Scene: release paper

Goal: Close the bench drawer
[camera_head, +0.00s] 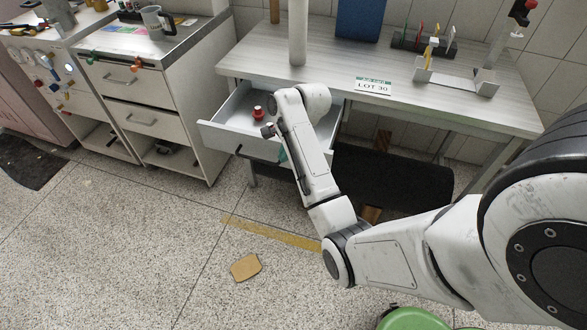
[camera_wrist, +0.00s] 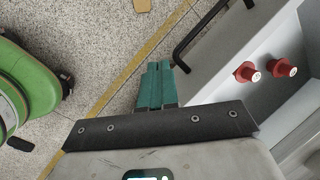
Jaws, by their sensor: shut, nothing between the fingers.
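The bench drawer (camera_head: 222,138) is pulled out from under the grey bench top, left of the middle in the head view. Its front carries a dark bar handle (camera_wrist: 188,38). Inside lie red-capped items (camera_head: 258,113); two red ones (camera_wrist: 247,72) show in the wrist view. My gripper (camera_wrist: 157,66) has teal fingers, together and empty, beside the outer face of the drawer front, near one end of the handle. In the head view my arm hides most of the gripper and the drawer's right part. I cannot tell whether the fingers touch the front.
The bench top (camera_head: 300,85) holds a LOT 30 card (camera_head: 373,86) and a small rack. A drawer cabinet (camera_head: 190,95) stands to the left. A brown piece (camera_head: 245,267) lies on otherwise open floor.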

